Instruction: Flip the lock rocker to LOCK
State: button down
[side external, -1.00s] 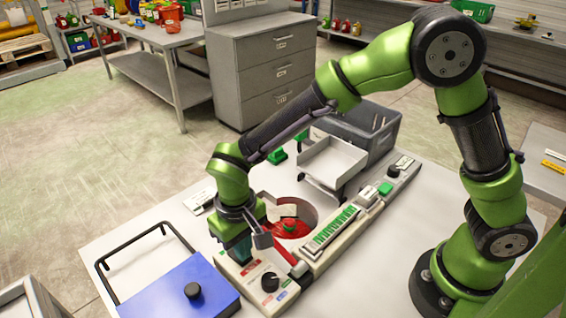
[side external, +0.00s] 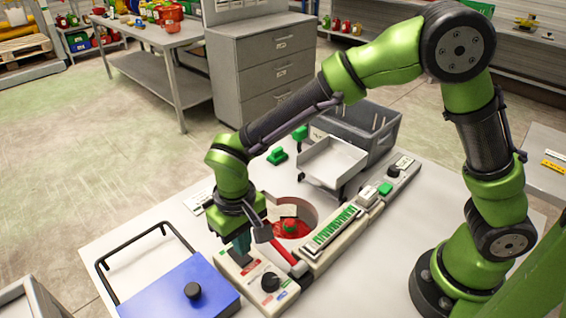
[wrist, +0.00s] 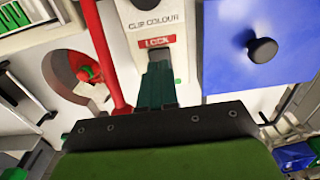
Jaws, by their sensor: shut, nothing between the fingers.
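The control panel (side external: 262,268) is a pale strip at the front of the machine, with a black dial (side external: 270,282) and coloured labels. In the wrist view the panel reads "CLIP COLOUR", with a red LOCK label (wrist: 157,41) below it. My gripper (wrist: 158,66) is shut and empty, its dark green fingers just below the LOCK label in that view. In the side view my gripper (side external: 243,244) points down at the panel's far-left end. The lock rocker cannot be made out; the fingers cover the area beside the label. Contact cannot be told.
A red lever (side external: 283,256) lies close right of my gripper, by a round opening (side external: 309,215) with a red part inside. A blue plate (side external: 178,289) with a black knob and black frame lies front left. A tray (side external: 333,158) and grey bin (side external: 376,132) stand behind.

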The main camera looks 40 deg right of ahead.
jog(key=shift+r, duration=2.3)
